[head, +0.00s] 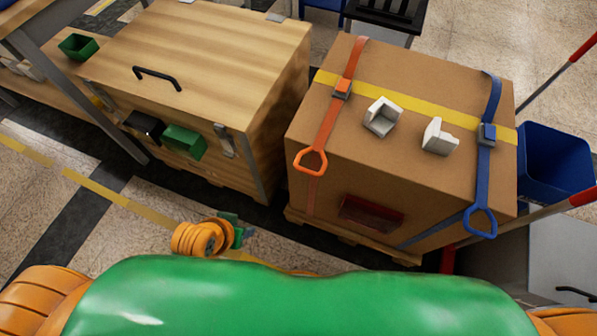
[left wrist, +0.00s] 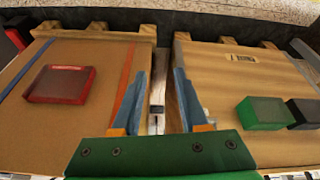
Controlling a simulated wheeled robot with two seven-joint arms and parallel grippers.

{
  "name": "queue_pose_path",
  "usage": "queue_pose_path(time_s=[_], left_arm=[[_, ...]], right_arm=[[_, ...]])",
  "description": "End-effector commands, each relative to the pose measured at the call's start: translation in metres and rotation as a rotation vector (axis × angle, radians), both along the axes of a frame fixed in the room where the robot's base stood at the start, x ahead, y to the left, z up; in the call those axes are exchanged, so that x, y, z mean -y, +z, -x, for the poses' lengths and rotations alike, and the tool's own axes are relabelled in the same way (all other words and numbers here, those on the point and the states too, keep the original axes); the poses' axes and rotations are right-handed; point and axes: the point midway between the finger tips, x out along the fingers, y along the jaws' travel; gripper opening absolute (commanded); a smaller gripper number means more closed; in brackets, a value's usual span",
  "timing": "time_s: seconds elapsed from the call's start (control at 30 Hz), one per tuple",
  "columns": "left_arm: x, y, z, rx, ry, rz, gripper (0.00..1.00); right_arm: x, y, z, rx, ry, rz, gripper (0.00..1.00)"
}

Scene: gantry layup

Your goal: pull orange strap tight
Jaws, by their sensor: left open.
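The orange strap (head: 330,115) runs over the top of the cardboard box (head: 400,165). Its buckle (head: 342,89) sits on the yellow band, and its orange pull loop (head: 310,161) hangs at the box's front top edge. My left gripper (head: 243,233) is low in front of the gap between box and wooden crate, apart from the loop. In the left wrist view its fingers (left wrist: 157,78) are spread and empty. The strap (left wrist: 125,82) passes down the box side there, close beside one finger; the loop is not visible there. My right gripper is not in view.
A blue strap (head: 483,160) with a blue loop crosses the box's right side. Two white corner pieces (head: 382,116) (head: 438,136) lie on top. The wooden crate (head: 205,60) stands left, with green (head: 184,141) and black bins on its front. A blue bin (head: 556,160) stands right.

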Motion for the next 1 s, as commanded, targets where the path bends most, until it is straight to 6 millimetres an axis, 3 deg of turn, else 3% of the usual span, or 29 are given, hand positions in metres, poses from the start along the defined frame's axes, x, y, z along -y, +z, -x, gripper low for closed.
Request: queue_pose_path(time_s=[0.03,0.13,0.3,0.43,0.6,0.73,1.0], left_arm=[[0.018,-0.003,-0.013,0.080,0.011,0.093,0.43],[0.069,0.030,-0.037,0.199,0.079,0.391,0.43],[0.119,0.068,-0.057,0.236,0.258,0.850,0.43],[0.130,0.089,-0.067,0.202,0.430,1.135,0.43],[0.125,0.102,-0.079,0.155,0.616,1.372,0.43],[0.130,0.103,-0.091,0.150,0.657,1.420,0.43],[0.163,0.093,-0.128,0.150,0.654,1.417,0.43]], right_arm=[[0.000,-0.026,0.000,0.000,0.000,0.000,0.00],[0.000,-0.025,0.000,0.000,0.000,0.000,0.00],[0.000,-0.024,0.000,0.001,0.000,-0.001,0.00],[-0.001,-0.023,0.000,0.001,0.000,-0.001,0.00],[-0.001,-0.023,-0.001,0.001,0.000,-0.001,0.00],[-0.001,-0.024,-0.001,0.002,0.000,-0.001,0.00],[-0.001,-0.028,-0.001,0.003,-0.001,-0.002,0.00]])
